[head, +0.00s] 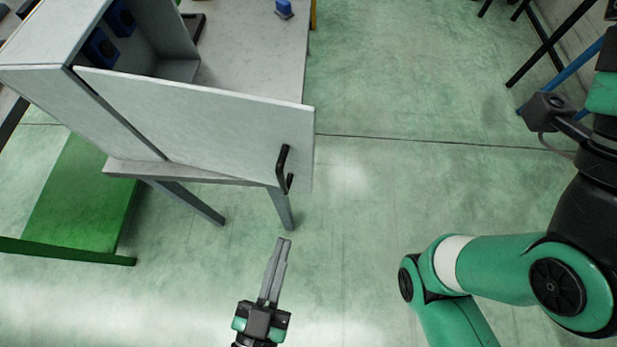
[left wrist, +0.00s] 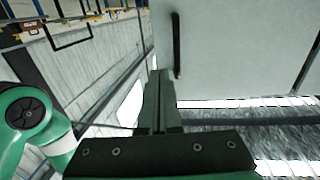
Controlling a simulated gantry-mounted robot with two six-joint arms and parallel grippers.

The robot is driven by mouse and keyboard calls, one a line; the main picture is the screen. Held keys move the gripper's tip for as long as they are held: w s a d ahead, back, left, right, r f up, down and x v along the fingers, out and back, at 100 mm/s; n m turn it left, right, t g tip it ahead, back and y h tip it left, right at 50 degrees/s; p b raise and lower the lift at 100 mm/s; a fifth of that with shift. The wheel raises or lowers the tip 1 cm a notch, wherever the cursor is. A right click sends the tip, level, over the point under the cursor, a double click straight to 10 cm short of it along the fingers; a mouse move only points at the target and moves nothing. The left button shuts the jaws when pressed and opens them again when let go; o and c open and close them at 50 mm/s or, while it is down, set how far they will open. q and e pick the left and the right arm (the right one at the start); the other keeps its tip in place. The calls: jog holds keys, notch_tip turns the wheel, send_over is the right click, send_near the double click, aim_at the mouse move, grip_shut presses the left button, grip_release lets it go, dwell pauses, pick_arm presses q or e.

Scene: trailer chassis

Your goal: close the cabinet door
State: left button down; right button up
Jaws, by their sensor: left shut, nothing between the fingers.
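The cabinet (head: 40,82) is a grey box standing on a table at the upper left of the head view. Its grey door (head: 200,115) stands open, swung out to the right, with a black bar handle (head: 283,169) near its free edge. My left gripper (head: 278,262) is shut and empty, below and in front of the handle, apart from it in the head view. In the left wrist view the fingers (left wrist: 158,95) point towards the door (left wrist: 230,50), with the handle (left wrist: 177,45) just beyond their tips. My right gripper does not show; only my right arm is at the right.
Blue parts (head: 103,47) sit inside the cabinet. A small blue object (head: 283,9) stands on the table (head: 245,50). A green platform (head: 80,195) lies at the left. The green floor right of the door is clear.

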aim_at(305, 165)
pick_arm(q)
jog(key=p+x, duration=0.2)
jog(key=x, duration=1.1)
jog(key=shift+w+d, duration=0.15)
jog(key=shift+w, duration=0.3)
jog(key=shift+w, duration=0.1)
